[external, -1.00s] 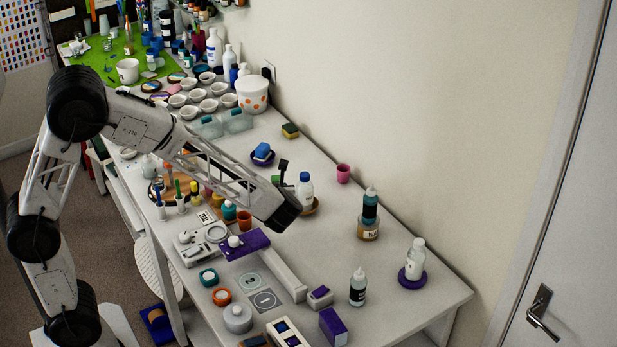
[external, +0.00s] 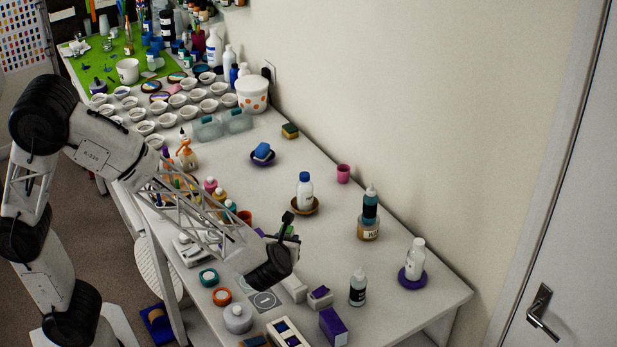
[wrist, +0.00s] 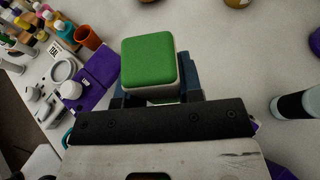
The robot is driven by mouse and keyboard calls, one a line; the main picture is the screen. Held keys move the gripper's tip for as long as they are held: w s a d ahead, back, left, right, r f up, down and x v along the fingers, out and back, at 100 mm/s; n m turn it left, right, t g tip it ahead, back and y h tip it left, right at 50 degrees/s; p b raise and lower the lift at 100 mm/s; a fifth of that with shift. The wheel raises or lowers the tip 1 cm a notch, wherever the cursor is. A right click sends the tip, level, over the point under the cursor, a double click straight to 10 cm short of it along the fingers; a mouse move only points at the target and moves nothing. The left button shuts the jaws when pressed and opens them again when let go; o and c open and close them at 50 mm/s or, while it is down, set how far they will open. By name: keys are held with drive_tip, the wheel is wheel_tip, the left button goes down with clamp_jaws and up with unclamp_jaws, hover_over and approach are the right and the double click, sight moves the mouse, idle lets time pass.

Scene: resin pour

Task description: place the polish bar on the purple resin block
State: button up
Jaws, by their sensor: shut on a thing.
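My gripper (external: 286,236) is shut on a green-topped block with pale sides, which I take to be the polish bar (wrist: 148,60). The bar is held above the table, between dark fingers in the wrist view. In the external view the bar is small and partly hidden by the gripper. A purple block (external: 333,326) stands at the front right of the table. A flat purple piece (wrist: 97,72) lies left of the gripper in the wrist view, mostly hidden by my arm in the external view. I cannot tell for certain which one is the purple resin block.
A small purple-and-white piece (external: 319,297) lies close by. A black-labelled bottle (external: 358,288) and a white bottle on a purple dish (external: 412,281) stand to the right. A blue-capped bottle (external: 305,191) stands behind. An orange cup (wrist: 88,37) and paint bottles crowd the left.

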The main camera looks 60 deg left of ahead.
drive_tip(key=s+d+m+t+h, duration=0.2)
drive_tip(key=s+d+m+h, duration=0.2)
drive_tip(key=s+d, duration=0.9)
drive_tip(key=shift+s+d+f+t, duration=0.2)
drive_tip(key=shift+s+d+t, duration=0.15)
drive_tip(key=shift+d, duration=0.35)
hover_over(333, 321)
drive_tip(key=shift+f, duration=0.75)
drive_tip(key=shift+f, duration=0.1)
drive_tip(key=shift+f, duration=1.65)
drive_tip(key=shift+f, duration=0.15)
drive_tip(key=o, duration=1)
drive_tip(key=shift+c, duration=0.2)
